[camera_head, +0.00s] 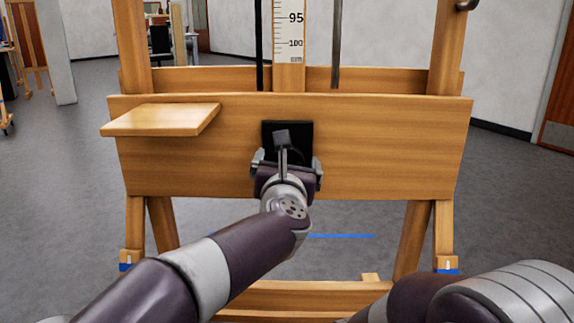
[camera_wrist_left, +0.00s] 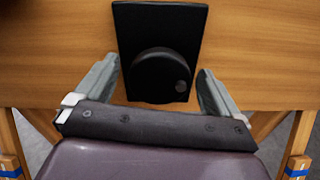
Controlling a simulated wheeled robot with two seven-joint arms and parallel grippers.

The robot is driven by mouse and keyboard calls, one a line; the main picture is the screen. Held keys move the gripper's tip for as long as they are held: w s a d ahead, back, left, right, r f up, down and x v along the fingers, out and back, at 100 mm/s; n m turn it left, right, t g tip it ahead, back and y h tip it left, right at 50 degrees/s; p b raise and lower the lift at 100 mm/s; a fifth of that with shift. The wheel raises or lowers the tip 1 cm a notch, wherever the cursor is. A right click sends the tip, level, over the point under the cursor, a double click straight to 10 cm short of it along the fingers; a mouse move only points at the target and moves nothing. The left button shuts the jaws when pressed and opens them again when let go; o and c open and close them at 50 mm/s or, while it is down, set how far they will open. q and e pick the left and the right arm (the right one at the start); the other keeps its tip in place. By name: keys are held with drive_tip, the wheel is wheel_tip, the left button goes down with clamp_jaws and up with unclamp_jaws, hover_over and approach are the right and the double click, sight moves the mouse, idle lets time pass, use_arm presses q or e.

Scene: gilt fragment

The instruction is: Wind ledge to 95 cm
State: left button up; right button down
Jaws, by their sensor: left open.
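The ledge is a wide wooden board (camera_head: 400,140) across the front of a wooden easel. A white scale (camera_head: 289,30) rises behind its top edge, showing 95 and, lower down, 100 just above the board. A black plate (camera_head: 301,130) is on the board's middle; my gripper partly covers it in the head view. In the left wrist view the plate (camera_wrist_left: 133,25) carries a round black knob (camera_wrist_left: 160,72) with a small grey stud. My left gripper (camera_head: 287,164) is open before the plate, its fingers apart on either side of the knob, with visible gaps. My right gripper is out of view.
A small wooden shelf (camera_head: 165,119) juts out at the board's left. Easel legs (camera_head: 412,240) and a low crossbar (camera_head: 300,298) stand below. My right arm is at the lower right. Grey floor is open on both sides.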

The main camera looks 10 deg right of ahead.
use_arm(q)
drive_tip(key=c, duration=1)
drive_tip(key=shift+c, duration=0.2)
drive_tip(key=shift+m, duration=0.3)
